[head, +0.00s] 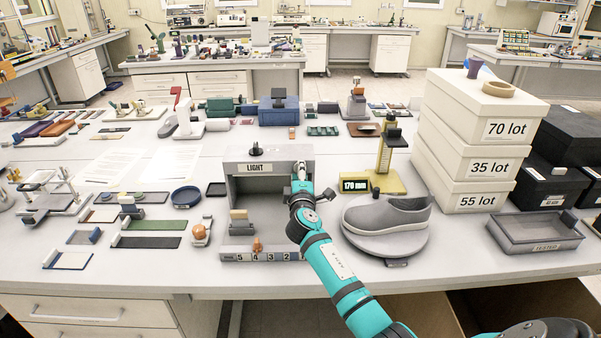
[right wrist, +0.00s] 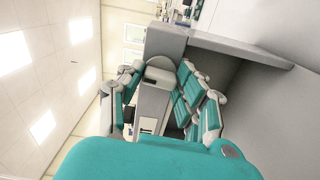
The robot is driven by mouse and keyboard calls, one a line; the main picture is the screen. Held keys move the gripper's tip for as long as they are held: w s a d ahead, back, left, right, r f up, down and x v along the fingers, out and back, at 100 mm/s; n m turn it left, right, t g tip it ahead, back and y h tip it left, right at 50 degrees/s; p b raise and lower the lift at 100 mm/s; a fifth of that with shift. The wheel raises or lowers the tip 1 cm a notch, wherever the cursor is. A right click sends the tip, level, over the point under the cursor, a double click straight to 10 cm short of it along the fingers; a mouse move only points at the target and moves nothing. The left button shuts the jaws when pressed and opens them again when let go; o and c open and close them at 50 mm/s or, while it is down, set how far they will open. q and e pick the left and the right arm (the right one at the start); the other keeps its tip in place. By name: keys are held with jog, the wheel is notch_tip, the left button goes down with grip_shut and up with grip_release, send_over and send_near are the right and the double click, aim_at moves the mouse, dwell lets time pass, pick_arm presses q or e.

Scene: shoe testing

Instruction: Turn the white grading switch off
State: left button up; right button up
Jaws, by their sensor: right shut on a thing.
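A grey box labelled LIGHT (head: 259,168) stands at the middle of the bench in the head view. A small white switch (head: 300,167) shows at the right end of its front. My right gripper (head: 301,186) is at this spot, and its fingers partly cover the switch. In the right wrist view, the teal-padded fingers of my right gripper (right wrist: 163,98) lie on both sides of the pale switch (right wrist: 158,78) and are shut on it. The exact contact and the switch's on or off position are hard to tell. My left gripper is not in view.
A grey shoe (head: 386,214) sits on a round turntable (head: 400,247) right of my arm. A yellow gauge stand (head: 384,160) reads 170 mm. White lot boxes (head: 468,150) are stacked at the right.

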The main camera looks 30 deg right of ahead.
jog(key=shift+r+n, duration=0.15)
jog(key=shift+n, duration=0.55)
jog(key=o, duration=1.1)
jog(key=shift+w, duration=0.1)
jog(key=shift+o, duration=0.2)
jog(key=v, duration=1.2)
jog(key=shift+d, duration=0.1)
